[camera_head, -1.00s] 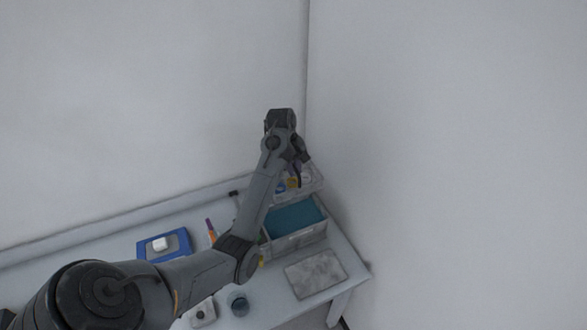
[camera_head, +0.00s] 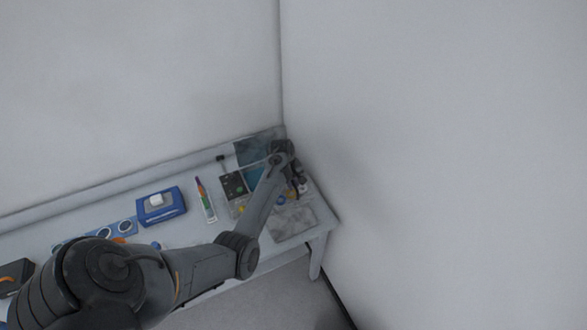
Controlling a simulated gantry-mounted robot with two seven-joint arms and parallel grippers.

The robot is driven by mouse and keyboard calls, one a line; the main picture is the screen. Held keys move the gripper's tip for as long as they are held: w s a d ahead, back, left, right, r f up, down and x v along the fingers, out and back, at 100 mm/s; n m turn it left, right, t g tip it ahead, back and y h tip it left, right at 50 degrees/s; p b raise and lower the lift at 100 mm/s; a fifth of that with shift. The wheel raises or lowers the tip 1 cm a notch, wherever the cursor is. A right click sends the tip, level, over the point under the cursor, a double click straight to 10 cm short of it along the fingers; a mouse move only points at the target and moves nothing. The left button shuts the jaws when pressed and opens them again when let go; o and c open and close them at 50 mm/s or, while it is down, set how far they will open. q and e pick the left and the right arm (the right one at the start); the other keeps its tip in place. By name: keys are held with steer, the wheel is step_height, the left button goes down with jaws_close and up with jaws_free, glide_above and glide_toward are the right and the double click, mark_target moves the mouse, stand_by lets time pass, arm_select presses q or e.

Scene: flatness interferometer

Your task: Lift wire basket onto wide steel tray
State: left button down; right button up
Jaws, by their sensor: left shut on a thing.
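My left gripper (camera_head: 299,178) is at the far right end of the bench, pointing down beside the wall, and is shut on the wire basket (camera_head: 301,190). The basket is small and blurred here, partly hidden by my arm; small white, red and blue bits show in and around it. The wide steel tray (camera_head: 292,224) is a flat mottled grey plate near the bench's right front corner, just below the basket in the picture. I cannot tell whether the basket touches it. My right gripper is not in view.
A blue case (camera_head: 161,207) with a white top, a slim holder with coloured items (camera_head: 205,199) and a dark board (camera_head: 234,187) lie to the left. A dark panel (camera_head: 260,148) stands at the back. Walls close in behind and right.

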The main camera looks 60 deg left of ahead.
mark_target(292, 199)
arm_select(q)
steer(key=shift+s+d+p, duration=0.35)
steer(key=shift+d, duration=0.2)
steer(key=shift+a+f, duration=0.1)
steer(key=shift+f, duration=0.2)
step_height(292, 199, down, 5)
steer(key=b, duration=0.5)
steer(key=shift+b, duration=0.35)
step_height(292, 199, down, 4)
steer(key=b, duration=0.4)
step_height(292, 199, down, 7)
steer(key=b, duration=0.4)
steer(key=shift+f, duration=0.15)
